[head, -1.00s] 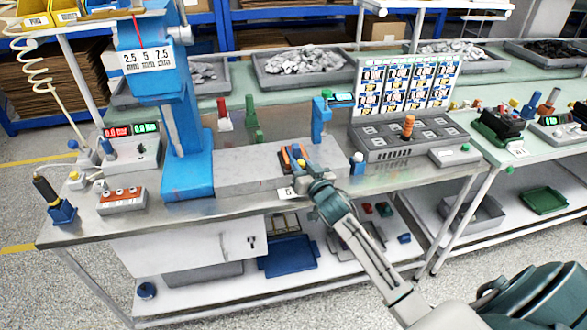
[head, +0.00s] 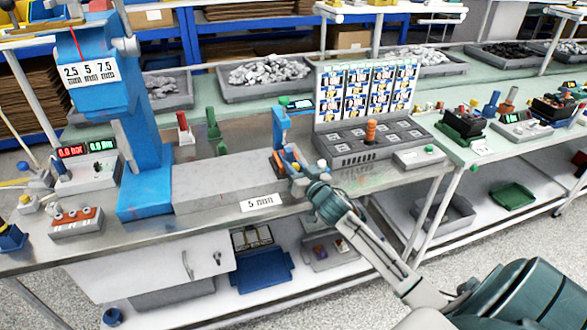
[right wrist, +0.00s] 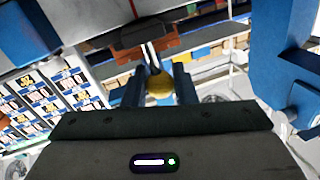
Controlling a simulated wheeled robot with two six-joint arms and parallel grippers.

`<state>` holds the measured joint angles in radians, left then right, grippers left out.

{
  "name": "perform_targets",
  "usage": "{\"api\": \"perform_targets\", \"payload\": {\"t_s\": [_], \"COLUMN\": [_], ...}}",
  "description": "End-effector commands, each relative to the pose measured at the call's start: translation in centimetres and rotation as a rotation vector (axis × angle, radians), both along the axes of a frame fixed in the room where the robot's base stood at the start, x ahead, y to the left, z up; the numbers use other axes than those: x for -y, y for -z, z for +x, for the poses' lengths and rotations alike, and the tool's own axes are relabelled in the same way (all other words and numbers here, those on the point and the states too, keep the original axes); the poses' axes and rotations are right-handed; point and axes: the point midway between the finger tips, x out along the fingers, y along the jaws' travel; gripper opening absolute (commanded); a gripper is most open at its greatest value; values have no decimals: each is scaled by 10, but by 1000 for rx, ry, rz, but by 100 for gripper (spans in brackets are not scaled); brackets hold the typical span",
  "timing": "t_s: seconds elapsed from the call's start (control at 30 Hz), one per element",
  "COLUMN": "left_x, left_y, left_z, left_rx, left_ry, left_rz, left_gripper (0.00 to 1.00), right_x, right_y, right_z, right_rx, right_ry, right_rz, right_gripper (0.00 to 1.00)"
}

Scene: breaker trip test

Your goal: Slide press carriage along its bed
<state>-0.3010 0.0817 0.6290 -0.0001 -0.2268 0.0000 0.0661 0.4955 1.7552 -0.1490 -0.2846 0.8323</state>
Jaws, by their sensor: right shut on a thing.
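The grey-white press bed (head: 225,182) runs rightwards from the blue press column (head: 138,145). The small press carriage (head: 287,160), with orange and blue parts, is at the bed's right end beside the blue upright bracket (head: 281,126). It is partly hidden, and I cannot tell whether it touches the bracket. My right gripper (head: 299,185) reaches in from the lower right at the bed's front edge. In the right wrist view its two blue fingers are shut on a yellow knob (right wrist: 158,84), apparently the carriage's. My left gripper is not in view.
A "5 mm" label (head: 261,203) is in front of the bed. A grey switch panel (head: 370,143) with an orange handle stands to the right, below a picture board (head: 368,92). A pressure readout box (head: 87,165) and an orange-topped button box (head: 76,220) are at left.

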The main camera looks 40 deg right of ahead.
Motion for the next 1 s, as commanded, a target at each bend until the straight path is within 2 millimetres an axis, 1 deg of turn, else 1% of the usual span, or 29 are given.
{"api": "perform_targets", "payload": {"t_s": [0.07,0.1,0.17,0.2,0.47,0.57,0.67,0.83,1.0], "left_x": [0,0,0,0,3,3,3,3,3], "left_y": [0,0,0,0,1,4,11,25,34], "left_z": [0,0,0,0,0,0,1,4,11], "left_rx": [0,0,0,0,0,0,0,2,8], "left_ry": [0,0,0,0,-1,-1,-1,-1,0], "left_rz": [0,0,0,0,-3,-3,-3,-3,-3], "left_gripper": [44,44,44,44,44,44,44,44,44], "right_x": [2,2,2,1,1,1,0,-2,-4], "right_y": [1,1,1,0,0,2,4,6,5], "right_z": [0,0,0,0,-1,-6,-19,-51,-82], "right_rx": [-4,-4,-3,-3,-1,-2,-3,-3,-5], "right_ry": [2,2,3,3,1,1,0,-2,0], "right_rz": [-4,-4,-4,-4,-3,-4,-7,-9,-9], "right_gripper": [0,29,41,44,44,44,44,44,44]}}
